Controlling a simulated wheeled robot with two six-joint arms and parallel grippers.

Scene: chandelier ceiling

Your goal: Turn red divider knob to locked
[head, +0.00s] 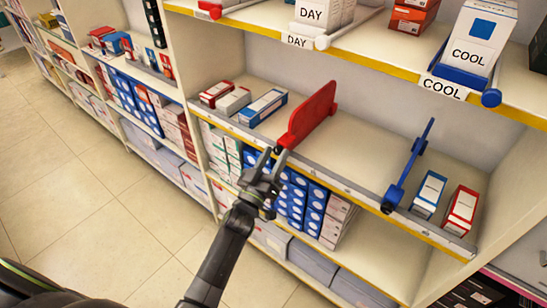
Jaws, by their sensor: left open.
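The red divider (312,114) stands upright on the middle shelf, running from the front rail toward the back. The knob's turn position is too small to read. My right gripper is not in view.
A blue divider (408,168) stands to the right on the same shelf. Small boxes (262,107) lie left of the red divider, and two more (430,192) lie at the right. The shelf between the dividers is clear. An upper shelf (360,48) overhangs behind.

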